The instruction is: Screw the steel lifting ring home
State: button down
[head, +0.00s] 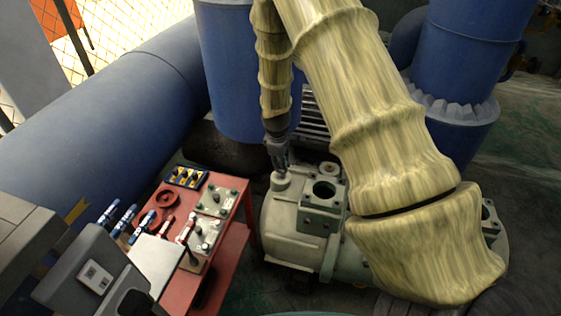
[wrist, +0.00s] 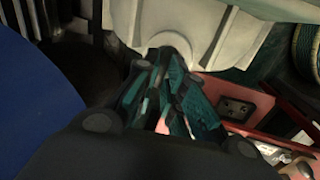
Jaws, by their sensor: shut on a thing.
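A pale grey-green machine casing (head: 300,245) stands at the lower middle of the head view. A round raised boss (head: 281,182) is on its top left; it also shows in the wrist view (wrist: 168,42). My gripper (head: 279,166) points down right over this boss, its fingertips at or very near it. In the wrist view the dark teal fingers (wrist: 170,75) are close together at the boss. They are shut on the steel lifting ring, which is mostly hidden between them. I cannot tell how deep its thread sits.
A red cart (head: 236,222) left of the casing carries grey valve blocks (head: 217,198), a red ring (head: 167,197) and a blue-yellow tray (head: 186,177). An open square flange (head: 322,194) is right of the boss. Large blue pipes (head: 110,105) rise behind and left.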

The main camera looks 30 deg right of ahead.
jog(key=shift+r+m+p, duration=0.15)
jog(key=shift+m+p, duration=0.75)
jog(key=shift+p, duration=0.05)
jog(key=m+p, duration=0.2)
jog(key=shift+w+m+g, duration=0.1)
jog(key=shift+m+g, duration=0.3)
jog(key=m+g+p, duration=0.1)
jog(key=m+p, duration=0.1)
jog(key=m, duration=0.3)
jog(key=shift+w, duration=0.15)
jog(key=shift+d, duration=0.1)
jog(key=c, duration=1.5)
grip_release()
